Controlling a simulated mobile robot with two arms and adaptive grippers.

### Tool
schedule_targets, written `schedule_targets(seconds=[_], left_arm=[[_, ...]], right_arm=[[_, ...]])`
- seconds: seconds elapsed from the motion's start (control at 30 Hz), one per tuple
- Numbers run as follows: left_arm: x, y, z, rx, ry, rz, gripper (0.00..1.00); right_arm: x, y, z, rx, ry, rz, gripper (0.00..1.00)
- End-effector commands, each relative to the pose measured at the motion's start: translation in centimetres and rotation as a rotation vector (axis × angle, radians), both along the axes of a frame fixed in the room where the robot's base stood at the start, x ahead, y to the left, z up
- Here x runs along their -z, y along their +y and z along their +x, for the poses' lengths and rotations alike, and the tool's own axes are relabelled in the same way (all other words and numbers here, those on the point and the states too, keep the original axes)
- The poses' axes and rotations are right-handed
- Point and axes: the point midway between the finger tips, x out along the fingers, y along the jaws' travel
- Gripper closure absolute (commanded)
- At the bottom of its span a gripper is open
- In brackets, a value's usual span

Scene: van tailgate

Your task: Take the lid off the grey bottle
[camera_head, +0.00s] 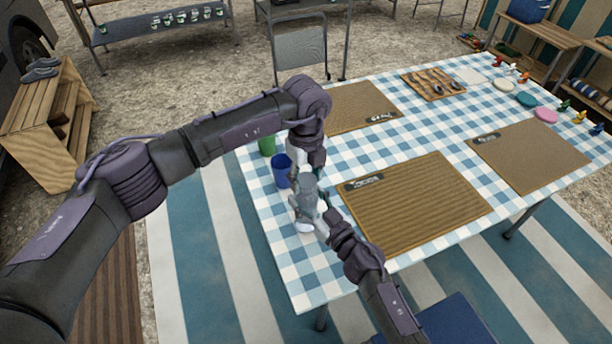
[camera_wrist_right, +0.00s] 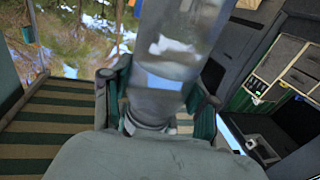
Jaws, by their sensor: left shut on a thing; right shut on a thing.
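The grey bottle (camera_head: 304,192) is held over the near left part of the checked table, between my two grippers. My left gripper (camera_head: 309,170) comes down from above and is shut on the bottle. My right gripper (camera_head: 325,222) reaches in from the lower right and is shut on the bottle's other end. In the right wrist view the bottle (camera_wrist_right: 172,60) stretches up from between the green-edged fingers (camera_wrist_right: 157,105), with a narrower part near the palm. The grippers cover much of the bottle, and I cannot clearly tell the lid from the body.
A blue cup (camera_head: 282,171) and a green cup (camera_head: 267,146) stand close to the left of the bottle. A ribbed brown mat (camera_head: 420,205) lies to the right, with more mats behind. Small figures and coloured discs (camera_head: 545,116) are at the far right. A chair (camera_head: 300,48) stands behind the table.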

Motion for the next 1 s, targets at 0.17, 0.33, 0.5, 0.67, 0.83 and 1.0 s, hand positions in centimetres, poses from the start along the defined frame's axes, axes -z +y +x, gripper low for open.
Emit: schedule_targets(seconds=[0.17,0.33,0.5,0.67,0.83,1.0], left_arm=[[-0.6,0.0,0.0,0.000,0.000,0.000,0.90],[-1.1,0.0,0.0,0.000,-0.001,-0.001,0.90],[-1.8,0.0,0.0,0.000,-0.001,-0.001,0.90],[-2.2,0.0,0.0,0.000,0.000,0.000,0.90],[-2.2,0.0,0.0,0.000,0.000,0.000,0.90],[-2.3,0.0,0.0,0.000,-0.001,-0.001,0.91]], right_arm=[[0.0,0.0,0.0,-0.001,0.001,0.001,1.00],[0.0,0.0,0.0,0.000,0.001,0.001,1.00],[0.0,0.0,0.0,-0.001,0.001,0.001,1.00],[0.0,0.0,0.0,-0.001,0.001,0.001,1.00],[0.0,0.0,0.0,-0.001,0.001,0.001,1.00],[0.0,0.0,0.0,-0.001,0.001,0.001,1.00]])
